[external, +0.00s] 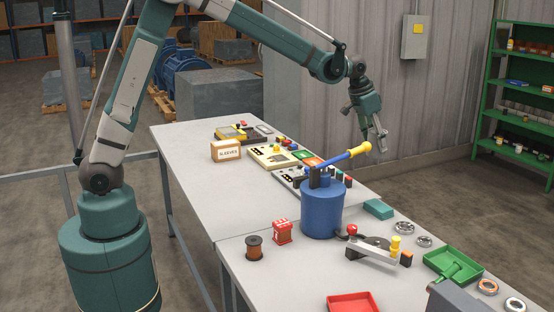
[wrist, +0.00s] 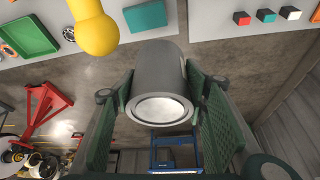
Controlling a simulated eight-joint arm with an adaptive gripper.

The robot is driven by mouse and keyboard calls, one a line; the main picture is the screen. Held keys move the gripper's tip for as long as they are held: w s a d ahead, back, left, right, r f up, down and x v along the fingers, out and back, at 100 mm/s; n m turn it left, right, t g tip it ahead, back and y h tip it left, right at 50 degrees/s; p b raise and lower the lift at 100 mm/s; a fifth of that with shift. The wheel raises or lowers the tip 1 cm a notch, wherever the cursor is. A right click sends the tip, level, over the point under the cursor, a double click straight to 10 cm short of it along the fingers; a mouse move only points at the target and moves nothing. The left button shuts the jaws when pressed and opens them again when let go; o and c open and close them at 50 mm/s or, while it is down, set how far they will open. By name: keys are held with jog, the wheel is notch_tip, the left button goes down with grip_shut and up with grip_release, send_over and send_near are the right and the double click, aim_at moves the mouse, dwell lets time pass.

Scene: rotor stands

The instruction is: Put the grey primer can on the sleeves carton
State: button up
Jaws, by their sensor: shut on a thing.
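My gripper (external: 369,124) is raised at the back right of the table. It is shut on the grey primer can (wrist: 158,75), which sits between the two green finger pads in the wrist view, its pale round end facing the camera. In the external view the can is small and hard to tell from the fingers. The sleeves carton (external: 226,151), a small tan box with a white label, stands on the table at the left, well away from my gripper. Its top looks clear.
A blue pot (external: 321,208) with a yellow-ended lever (external: 345,157) stands close to my gripper; the yellow knob (wrist: 95,28) also shows in the wrist view. Control panels (external: 273,156) lie right of the carton. The table (external: 195,190) is bare in front of the carton.

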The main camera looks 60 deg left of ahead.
jog(key=s+a+n+y+p, duration=0.1)
jog(key=s+a+n, duration=0.2)
jog(key=a, duration=1.9)
jog(key=s+a+n+y, duration=0.2)
jog(key=s+a+n, duration=0.2)
jog(key=a, duration=1.7)
jog(key=s+a+n+g+y+p, duration=0.1)
jog(key=s+a+n, duration=0.1)
jog(key=s+a, duration=0.85)
jog(key=s+a+n, duration=0.3)
jog(key=s+a, duration=0.4)
jog(key=a, duration=0.6)
jog(key=s+a+n+g+y+p, duration=0.1)
jog(key=s+a+n, duration=0.1)
jog(key=s+a, duration=0.8)
jog(key=shift+w+x, duration=0.25)
jog(key=shift+x, duration=1.15)
jog(key=shift+w+x, duration=0.25)
jog(key=shift+x, duration=1.15)
jog(key=shift+a, duration=0.1)
jog(key=shift+f, duration=3.05)
